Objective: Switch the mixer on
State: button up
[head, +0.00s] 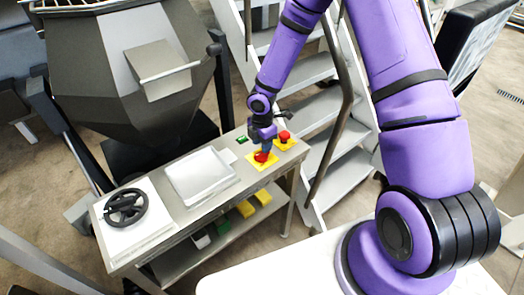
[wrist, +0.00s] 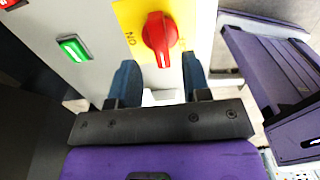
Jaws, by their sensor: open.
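A red rotary knob (wrist: 158,33) sits on a yellow plate (wrist: 128,14) in the wrist view, with "ON" lettering to its left. The knob's handle points along the picture's vertical. My gripper (wrist: 161,68) is open, its two dark blue fingers apart on either side of the knob's near end, with nothing held. I cannot tell whether they touch it. In the head view my gripper (head: 266,147) is over the knob (head: 261,157) at the right end of the metal bench. No label naming the mixer is readable.
A second red control (head: 284,136) on yellow stands right of the gripper. A green lit button (wrist: 74,47) is on the left in the wrist view. The bench bears a tray (head: 201,176) and a black handwheel (head: 126,207). Metal stairs (head: 335,175) stand to the right.

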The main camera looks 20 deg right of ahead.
aim_at(262, 155)
jog(key=shift+f, duration=2)
grip_shut()
